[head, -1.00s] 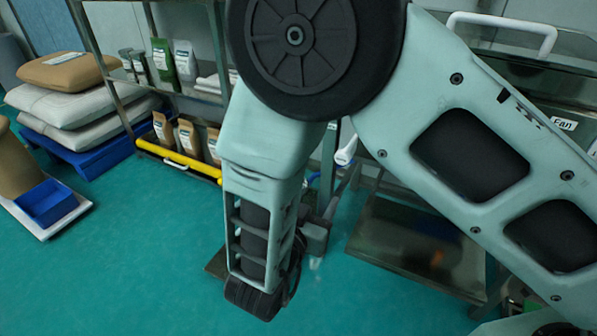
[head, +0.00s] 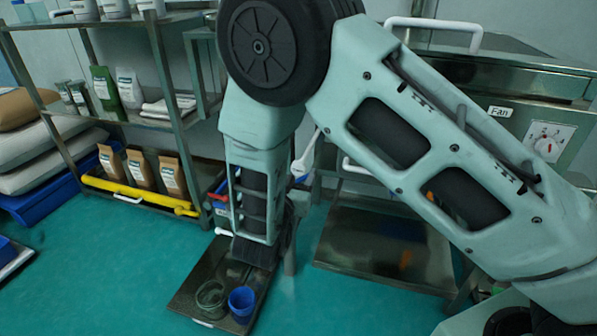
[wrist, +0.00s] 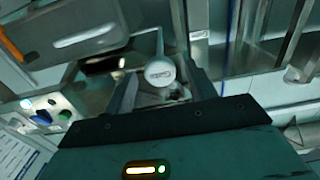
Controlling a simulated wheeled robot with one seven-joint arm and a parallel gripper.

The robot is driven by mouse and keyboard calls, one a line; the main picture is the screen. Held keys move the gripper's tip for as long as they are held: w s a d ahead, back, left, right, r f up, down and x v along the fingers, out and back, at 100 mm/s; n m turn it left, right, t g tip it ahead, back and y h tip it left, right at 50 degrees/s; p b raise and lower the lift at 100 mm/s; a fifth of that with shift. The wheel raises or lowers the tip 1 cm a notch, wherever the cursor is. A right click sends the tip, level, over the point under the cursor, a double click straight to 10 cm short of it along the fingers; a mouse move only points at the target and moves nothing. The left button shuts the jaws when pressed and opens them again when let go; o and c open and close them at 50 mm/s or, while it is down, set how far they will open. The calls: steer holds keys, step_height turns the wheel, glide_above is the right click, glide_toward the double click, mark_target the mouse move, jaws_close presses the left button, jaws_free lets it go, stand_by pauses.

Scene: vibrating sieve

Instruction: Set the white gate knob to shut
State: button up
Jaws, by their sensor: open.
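A white, paddle-like knob (head: 305,158) shows in the head view just right of my forearm, by the metal machine. In the wrist view a white knob with a rounded face (wrist: 160,72) and small lettering sits in the upper middle, with a narrow stem rising from it. My gripper (wrist: 162,85) is open, its dark fingers on either side of this knob in the picture. I cannot tell the remaining distance or whether they touch. My arm hides most of the gripper in the head view.
A metal platform with a green bowl (head: 211,297) and a blue cup (head: 242,302) is below my wrist. A shelf with bags (head: 140,170) and a yellow bar (head: 130,191) stands left. A panel marked Fan (head: 500,112) is at right. Green floor is open at lower left.

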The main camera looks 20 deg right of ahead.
steer(key=shift+x, duration=1.35)
jaws_close()
steer(key=x, duration=0.8)
steer(key=shift+p, duration=0.3)
steer(key=shift+d, duration=0.1)
jaws_free()
steer(key=shift+w, duration=0.15)
steer(key=p+v, duration=0.2)
steer(key=v, duration=1.5)
steer(key=shift+s+p, duration=0.2)
steer(key=shift+p, duration=0.15)
